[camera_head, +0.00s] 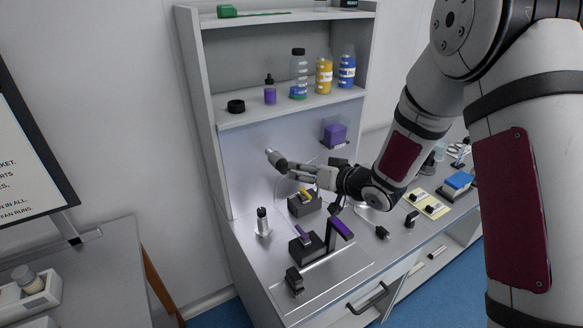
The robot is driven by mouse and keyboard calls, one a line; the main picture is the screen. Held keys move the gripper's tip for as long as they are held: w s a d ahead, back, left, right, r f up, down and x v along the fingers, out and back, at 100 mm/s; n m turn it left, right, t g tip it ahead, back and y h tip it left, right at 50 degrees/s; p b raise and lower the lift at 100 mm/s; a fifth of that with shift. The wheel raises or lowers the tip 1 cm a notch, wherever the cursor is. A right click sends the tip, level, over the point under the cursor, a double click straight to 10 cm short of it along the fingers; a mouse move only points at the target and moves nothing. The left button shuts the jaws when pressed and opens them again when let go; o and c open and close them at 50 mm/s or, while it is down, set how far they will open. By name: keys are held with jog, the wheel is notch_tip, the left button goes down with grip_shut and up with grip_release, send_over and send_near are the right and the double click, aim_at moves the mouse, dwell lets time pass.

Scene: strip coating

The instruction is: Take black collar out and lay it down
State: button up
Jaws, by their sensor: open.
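A black ring (236,106), which looks like a collar, lies flat on the left end of the middle shelf. I cannot tell whether it is the task's collar. Several small dark parts sit on the worktop, one of them a black block (294,281) at the front left corner. My gripper (330,183) is open, above the worktop and in front of the back panel, right of and below the ring and well apart from it. A grey rod-like piece (290,165) shows at its left; whether it touches my gripper is unclear. The fingertips are small and partly hidden.
Bottles, including a yellow one (324,75), stand on the middle shelf (290,112). Black fixtures (306,246) with purple and yellow pieces stand on the worktop. A white-bodied bottle (263,222) stands at left. Bare worktop (345,268) lies at the front.

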aim_at(284, 167)
jog(key=x, duration=0.8)
jog(key=shift+w+a, duration=0.1)
grip_shut()
